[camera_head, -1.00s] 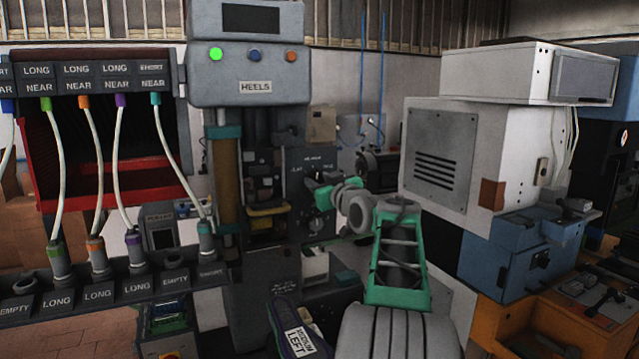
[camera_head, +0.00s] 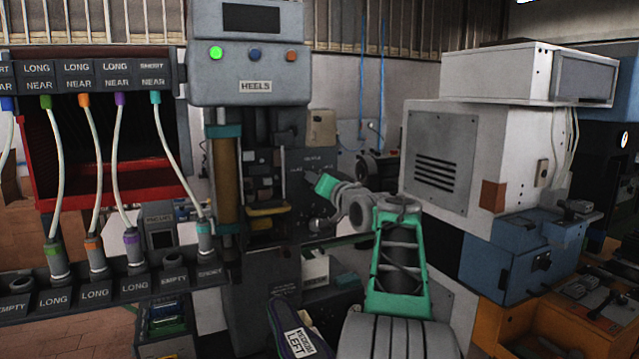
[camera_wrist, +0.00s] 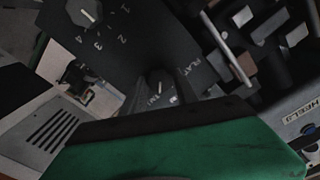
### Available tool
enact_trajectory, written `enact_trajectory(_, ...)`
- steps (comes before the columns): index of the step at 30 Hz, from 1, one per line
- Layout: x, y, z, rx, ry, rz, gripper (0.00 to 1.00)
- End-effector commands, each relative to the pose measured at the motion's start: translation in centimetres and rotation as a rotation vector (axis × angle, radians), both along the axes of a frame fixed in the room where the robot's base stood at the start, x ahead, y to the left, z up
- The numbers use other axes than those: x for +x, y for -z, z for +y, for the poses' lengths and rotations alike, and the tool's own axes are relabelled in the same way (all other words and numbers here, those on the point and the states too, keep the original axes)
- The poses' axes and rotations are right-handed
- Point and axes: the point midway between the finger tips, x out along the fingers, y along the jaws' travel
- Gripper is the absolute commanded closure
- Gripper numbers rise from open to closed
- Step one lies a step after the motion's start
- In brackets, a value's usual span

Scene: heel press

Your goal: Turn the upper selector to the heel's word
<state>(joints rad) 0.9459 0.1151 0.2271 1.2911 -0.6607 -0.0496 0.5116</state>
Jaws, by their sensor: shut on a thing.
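The upper selector (camera_wrist: 158,83) is a dark round knob with a pale pointer line on the dark panel. The word FLAT is printed near it, and another word is partly hidden. My gripper (camera_wrist: 160,98) is shut on this knob in the wrist view. In the head view, my gripper (camera_head: 312,178) reaches the panel (camera_head: 318,158) from the right, hiding the upper selector. A lower knob with numbers shows in the wrist view (camera_wrist: 85,12). A dark, purple-edged piece (camera_head: 298,335) labelled LEFT lies at the bottom; its other word is hard to read.
The press head (camera_head: 247,60) marked HEELS stands left of the panel, with a green lamp lit. A rack (camera_head: 110,278) with labelled, cabled plugs is at the left. A large grey cabinet (camera_head: 480,165) stands close to the right of my arm.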

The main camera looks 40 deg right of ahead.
Motion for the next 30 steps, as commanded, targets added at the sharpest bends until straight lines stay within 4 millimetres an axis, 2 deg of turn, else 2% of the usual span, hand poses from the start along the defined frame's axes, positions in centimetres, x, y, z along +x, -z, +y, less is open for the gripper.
enact_trajectory(9,0.03,0.06,0.05,0.098,-0.001,-0.027,1.00)
enact_trajectory(23,0.04,0.06,0.05,0.112,-0.002,-0.032,1.00)
enact_trajectory(24,0.04,0.06,0.05,0.112,-0.002,-0.032,0.63)
enact_trajectory(30,0.02,0.04,0.03,0.111,-0.001,-0.032,0.46)
